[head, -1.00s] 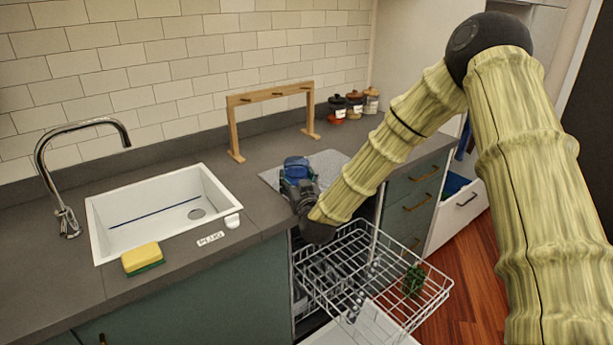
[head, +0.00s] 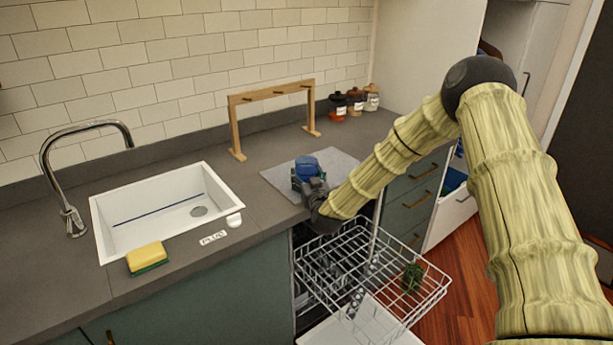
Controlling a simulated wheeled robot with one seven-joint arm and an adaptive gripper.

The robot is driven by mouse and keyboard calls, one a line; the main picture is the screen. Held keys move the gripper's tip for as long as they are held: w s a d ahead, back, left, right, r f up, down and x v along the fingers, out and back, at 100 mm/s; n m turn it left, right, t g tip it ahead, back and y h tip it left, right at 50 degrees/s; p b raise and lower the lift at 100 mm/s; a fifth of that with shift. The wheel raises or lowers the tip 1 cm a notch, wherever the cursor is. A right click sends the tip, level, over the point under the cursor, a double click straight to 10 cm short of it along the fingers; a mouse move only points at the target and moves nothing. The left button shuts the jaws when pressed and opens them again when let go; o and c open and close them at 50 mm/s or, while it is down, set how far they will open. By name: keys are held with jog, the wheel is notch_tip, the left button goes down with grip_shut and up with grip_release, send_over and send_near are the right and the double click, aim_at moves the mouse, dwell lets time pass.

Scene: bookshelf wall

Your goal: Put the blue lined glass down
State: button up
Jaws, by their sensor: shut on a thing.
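The blue lined glass (head: 307,165) is in my gripper (head: 308,178), which is shut on it. The glass stands about upright over the grey mat (head: 343,163) on the counter, behind the open dishwasher. My gripper's dark body hides the lower part of the glass, so I cannot tell whether its base touches the mat. My arm reaches in from the right.
The dishwasher rack (head: 400,282) is pulled out below the counter edge and holds a green item (head: 413,277). A wooden rack (head: 236,128) and several jars (head: 355,100) stand behind. The sink (head: 115,235) and a sponge (head: 147,257) are at left.

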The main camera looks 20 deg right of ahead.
jog(key=shift+f, duration=0.1)
jog(key=shift+f, duration=0.1)
jog(key=o, duration=1.3)
